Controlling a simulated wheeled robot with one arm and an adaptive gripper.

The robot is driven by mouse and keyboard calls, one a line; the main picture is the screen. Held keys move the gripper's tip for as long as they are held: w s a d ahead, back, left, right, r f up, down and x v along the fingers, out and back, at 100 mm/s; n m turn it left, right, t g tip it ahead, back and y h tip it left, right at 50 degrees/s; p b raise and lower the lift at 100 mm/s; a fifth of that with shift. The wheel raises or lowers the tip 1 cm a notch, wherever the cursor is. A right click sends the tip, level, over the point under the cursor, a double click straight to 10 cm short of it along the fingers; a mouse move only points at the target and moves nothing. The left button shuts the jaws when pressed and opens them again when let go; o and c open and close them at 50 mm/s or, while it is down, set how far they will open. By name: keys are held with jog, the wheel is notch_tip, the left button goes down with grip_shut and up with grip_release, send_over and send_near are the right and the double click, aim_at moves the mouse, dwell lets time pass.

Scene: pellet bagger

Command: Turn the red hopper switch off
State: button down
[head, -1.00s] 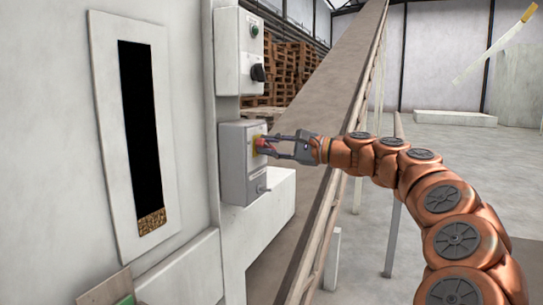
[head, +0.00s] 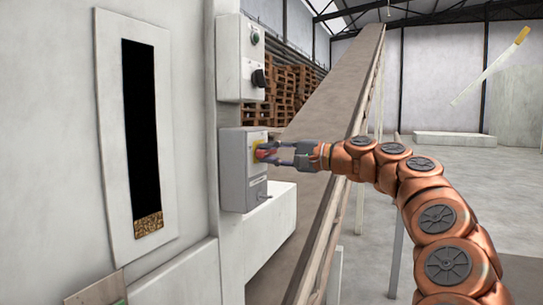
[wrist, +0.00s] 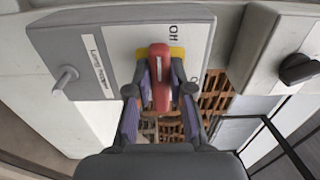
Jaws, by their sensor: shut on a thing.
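The red hopper switch (head: 264,153) is a red handle on a yellow plate, on the front of a grey switch box (head: 236,172). In the wrist view, the red handle (wrist: 160,72) stands upright in the picture, with the yellow plate (wrist: 177,53) behind it. My gripper (head: 268,153) reaches in from the right and is shut on the handle. In the wrist view, the fingers of my gripper (wrist: 160,84) lie on either side of the handle.
A small toggle (wrist: 65,79) sticks out of the same box. An upper control box (head: 240,58) with a black knob (head: 258,78) is mounted above. A sloping conveyor (head: 330,110) runs behind my gripper. A level window (head: 146,140) is at left.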

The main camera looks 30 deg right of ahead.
jog(key=shift+r, duration=0.2)
jog(key=c, duration=1)
grip_release()
jog(key=shift+w+f, duration=0.15)
jog(key=shift+w, duration=0.05)
jog(key=shift+c, duration=0.2)
jog(key=shift+s, duration=0.15)
jog(key=v, duration=1.2)
jog(key=shift+f, duration=0.1)
